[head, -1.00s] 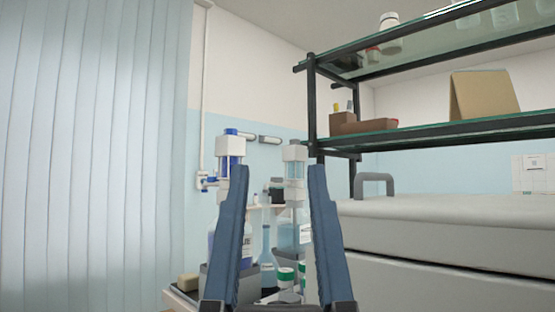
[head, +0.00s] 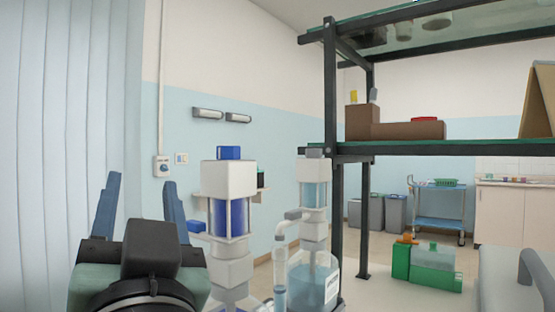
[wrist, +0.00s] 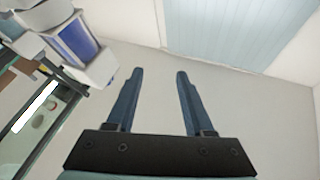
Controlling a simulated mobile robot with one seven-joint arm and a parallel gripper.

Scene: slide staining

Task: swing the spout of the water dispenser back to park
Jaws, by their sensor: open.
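The dispenser with pale, clear liquid (head: 312,195), which looks like the water dispenser, stands on a bottle of light-blue liquid (head: 313,285) in the head view. Its whitish spout (head: 287,226) sticks out to the left and bends down. A second dispenser with dark-blue liquid and a blue cap (head: 230,190) stands to its left, nearer to me. This one also shows at the upper left of the wrist view (wrist: 75,42). My gripper (head: 140,180) is open and empty, left of both dispensers and touching neither. In the wrist view the jaws (wrist: 160,72) have nothing between them.
A black-framed shelf rack (head: 331,120) stands just right of the dispensers. A pale curtain (head: 60,130) hangs at the left, close to my gripper. A blue cart (head: 440,205) stands farther back.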

